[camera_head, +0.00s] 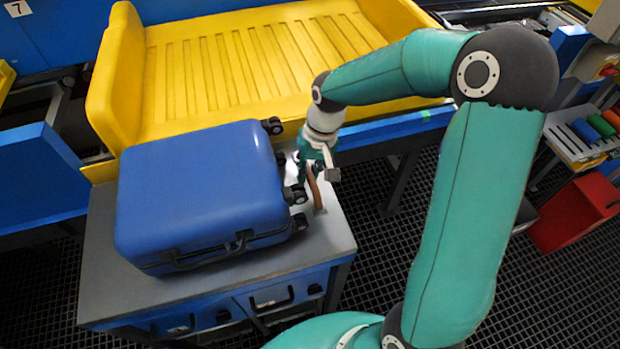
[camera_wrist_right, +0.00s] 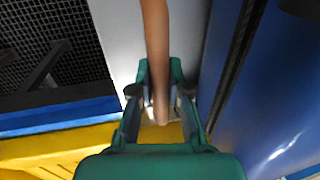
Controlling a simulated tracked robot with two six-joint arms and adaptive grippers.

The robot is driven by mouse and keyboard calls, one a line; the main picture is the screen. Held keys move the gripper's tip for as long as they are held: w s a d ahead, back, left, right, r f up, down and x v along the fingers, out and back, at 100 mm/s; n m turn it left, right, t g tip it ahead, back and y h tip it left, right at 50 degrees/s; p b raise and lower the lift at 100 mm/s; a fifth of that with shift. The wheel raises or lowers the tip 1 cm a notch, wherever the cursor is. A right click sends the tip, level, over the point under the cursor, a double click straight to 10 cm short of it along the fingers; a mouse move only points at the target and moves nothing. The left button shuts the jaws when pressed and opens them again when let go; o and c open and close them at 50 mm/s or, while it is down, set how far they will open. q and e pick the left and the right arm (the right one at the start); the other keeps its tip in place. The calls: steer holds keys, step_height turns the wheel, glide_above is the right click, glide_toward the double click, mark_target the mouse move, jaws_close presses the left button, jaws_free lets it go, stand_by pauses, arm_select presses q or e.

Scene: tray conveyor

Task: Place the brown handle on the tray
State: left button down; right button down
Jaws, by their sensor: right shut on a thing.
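The brown handle (camera_head: 315,190) is slim and points down from my right gripper (camera_head: 318,172), close to the grey cabinet top; whether its lower end touches the top I cannot tell. In the right wrist view the handle (camera_wrist_right: 155,35) runs between the fingers of the gripper (camera_wrist_right: 158,88), which is shut on it. The large yellow tray (camera_head: 210,75) has a ribbed floor and raised sides, and lies behind the cabinet on the conveyor. A yellow edge of the tray also shows in the right wrist view (camera_wrist_right: 40,146). My left gripper is out of view.
A blue suitcase (camera_head: 195,190) with black wheels lies on the grey cabinet top (camera_head: 325,240), just left of the gripper. A blue conveyor rail (camera_head: 395,125) runs along the tray's front. A red bin (camera_head: 575,210) stands at the right. The tray's floor looks empty.

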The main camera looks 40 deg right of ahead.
mark_target(309, 191)
steer(key=shift+f, duration=1.55)
steer(key=shift+f, duration=0.2)
steer(key=c, duration=1.1)
jaws_free()
steer(key=shift+r, duration=0.1)
steer(key=shift+c, duration=0.2)
steer(key=shift+r, duration=0.1)
